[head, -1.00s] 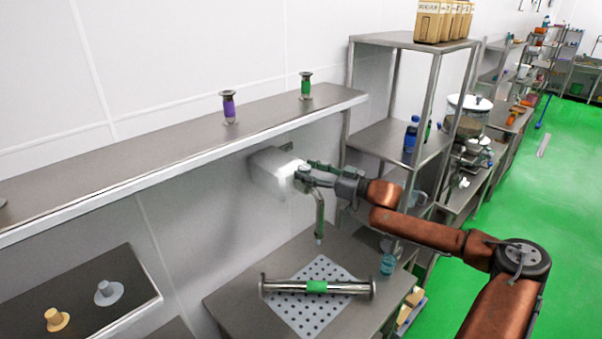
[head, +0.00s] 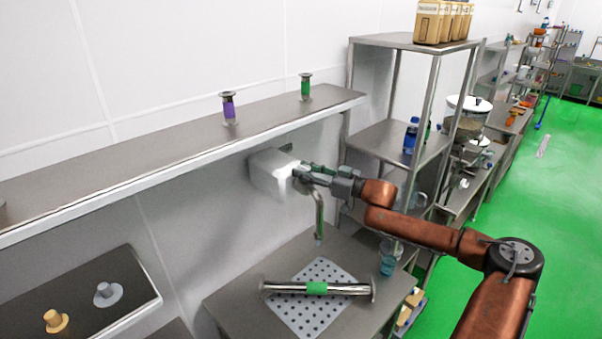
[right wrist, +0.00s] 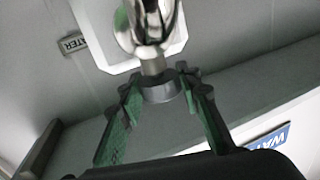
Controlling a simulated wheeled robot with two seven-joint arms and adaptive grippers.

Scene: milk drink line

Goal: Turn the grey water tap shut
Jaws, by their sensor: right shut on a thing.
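The water tap comes out of a white wall box (head: 272,172) below the long shelf, and its metal spout (head: 319,212) points down over the steel table. In the right wrist view, the grey tap handle (right wrist: 160,88) sits between the tips of my right gripper (right wrist: 158,84), with shiny metal pipe above it. My right gripper (head: 306,174) also shows in the head view, reaching in from the right at the tap and shut on its handle. The fingers partly hide the handle there. My left gripper is out of view.
A metal tube with a green band (head: 317,288) lies across a perforated plate (head: 312,318) under the spout. A glass with bluish content (head: 388,265) stands right of it. The long shelf (head: 180,155) runs just above the tap, and a steel rack (head: 401,145) stands behind my right arm.

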